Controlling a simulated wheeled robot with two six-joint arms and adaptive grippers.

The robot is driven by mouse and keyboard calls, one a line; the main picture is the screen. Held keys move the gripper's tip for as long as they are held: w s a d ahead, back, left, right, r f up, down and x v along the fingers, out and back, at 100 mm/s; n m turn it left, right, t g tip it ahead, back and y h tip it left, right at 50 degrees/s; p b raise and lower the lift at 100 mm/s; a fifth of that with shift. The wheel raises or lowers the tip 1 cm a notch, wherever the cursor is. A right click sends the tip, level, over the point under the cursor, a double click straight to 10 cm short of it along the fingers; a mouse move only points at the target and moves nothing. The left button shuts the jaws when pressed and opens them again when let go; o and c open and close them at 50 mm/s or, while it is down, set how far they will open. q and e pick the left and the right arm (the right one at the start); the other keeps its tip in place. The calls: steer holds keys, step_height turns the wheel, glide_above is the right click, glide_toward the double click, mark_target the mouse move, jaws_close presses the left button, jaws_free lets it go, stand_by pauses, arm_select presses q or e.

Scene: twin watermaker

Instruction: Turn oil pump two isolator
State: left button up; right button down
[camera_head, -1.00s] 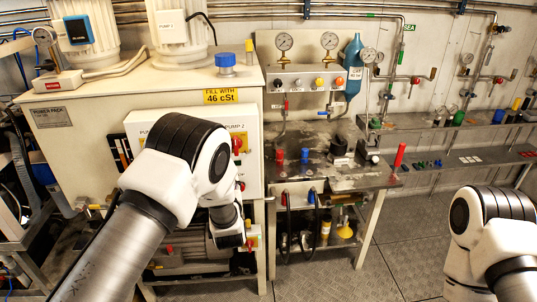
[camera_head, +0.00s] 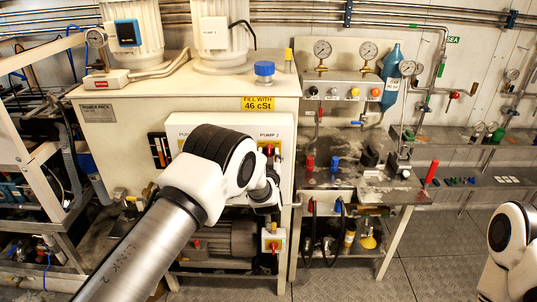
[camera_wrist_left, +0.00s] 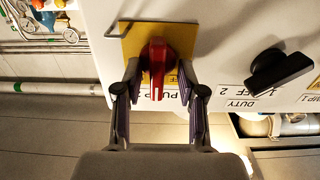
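The oil pump two isolator is a red rotary handle (camera_wrist_left: 157,62) on a yellow plate (camera_wrist_left: 130,38), fixed to a pale panel. In the left wrist view it appears upside down, with a partly covered PUMP label beside it. In the head view the red handle (camera_head: 269,151) shows below the PUMP 2 label, just above my left wrist. My left gripper (camera_wrist_left: 158,76) is open, one finger on each side of the handle. I cannot tell whether the fingers touch it. In the head view my arm hides most of this gripper. My right gripper is out of view; only its arm shows at right.
A black selector switch (camera_wrist_left: 278,72) marked DUTY sits beside the isolator on the same panel. A metal bench (camera_head: 350,180) with gauges above stands to the right of the power pack (camera_head: 110,135). The floor at front right (camera_head: 430,260) is clear.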

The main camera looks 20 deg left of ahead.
arm_select(q)
steer(key=c, duration=0.5)
steer(key=shift+d+r, duration=0.1)
steer(key=shift+d, duration=0.1)
jaws_close()
steer(key=shift+n+b, duration=0.6)
steer(key=shift+b, duration=0.4)
steer(key=shift+s+a+f+n+b, duration=0.1)
steer(key=shift+a+f+n+b, duration=0.1)
steer(key=shift+n+b, duration=3.05)
steer(key=shift+a+f+n+b, duration=0.15)
steer(key=shift+n+b, duration=2.2)
steer(key=shift+b, duration=1.75)
steer(key=shift+s+a+f+n+b, duration=0.1)
steer(key=shift+f+n+b, duration=0.1)
steer(key=shift+n+b, duration=3.05)
steer(key=shift+m+b, duration=0.35)
steer(key=shift+b, duration=0.15)
